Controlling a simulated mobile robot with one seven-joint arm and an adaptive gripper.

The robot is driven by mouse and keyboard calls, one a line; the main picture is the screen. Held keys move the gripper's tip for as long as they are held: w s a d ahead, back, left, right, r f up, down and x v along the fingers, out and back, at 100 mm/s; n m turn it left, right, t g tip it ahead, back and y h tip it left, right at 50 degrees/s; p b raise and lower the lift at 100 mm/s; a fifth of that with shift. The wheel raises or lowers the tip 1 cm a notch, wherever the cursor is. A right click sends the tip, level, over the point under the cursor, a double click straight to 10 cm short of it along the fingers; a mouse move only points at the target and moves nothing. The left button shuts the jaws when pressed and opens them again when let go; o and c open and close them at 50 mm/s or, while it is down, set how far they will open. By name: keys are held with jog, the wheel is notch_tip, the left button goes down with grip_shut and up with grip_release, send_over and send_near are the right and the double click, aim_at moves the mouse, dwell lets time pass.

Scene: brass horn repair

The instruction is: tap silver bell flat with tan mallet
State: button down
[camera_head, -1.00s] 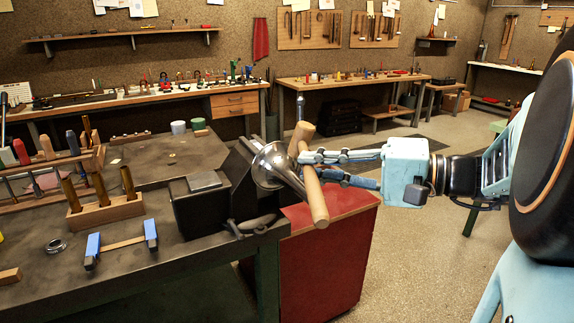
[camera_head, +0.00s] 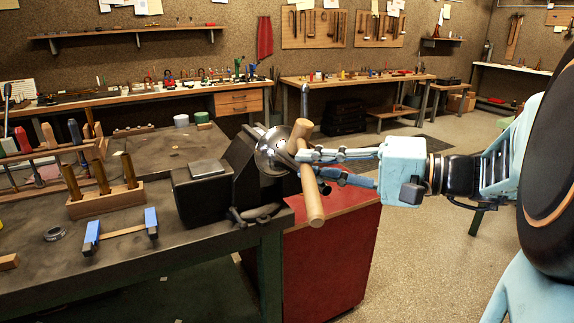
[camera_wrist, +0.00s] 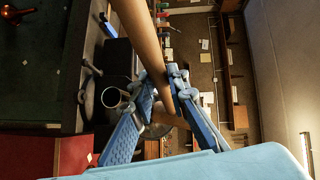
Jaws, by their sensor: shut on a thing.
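The silver bell (camera_head: 267,150) sits against the black vise (camera_head: 240,165) at the bench's right edge, its shiny round face partly behind the mallet. Whether mallet and bell touch cannot be told. In the wrist view the tan wood (camera_wrist: 147,45) runs down between my gripper's fingers (camera_wrist: 172,105); the bell is not clearly recognisable there.
On the dark bench (camera_head: 190,250) stand a wooden block with brass rods (camera_head: 103,205) and a blue-ended tool (camera_head: 122,233). A red cabinet (camera_head: 335,240) stands below the mallet. The floor to the right is clear.

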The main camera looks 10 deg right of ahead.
jog(key=shift+s+d+r+p, duration=0.1)
jog(key=shift+d+r+p, duration=0.1)
jog(key=shift+r+p, duration=0.35)
jog(key=shift+s+d+r+p, duration=0.1)
jog(key=shift+d+r+p, duration=0.1)
jog(key=shift+r, duration=0.6)
jog(key=shift+w, duration=0.1)
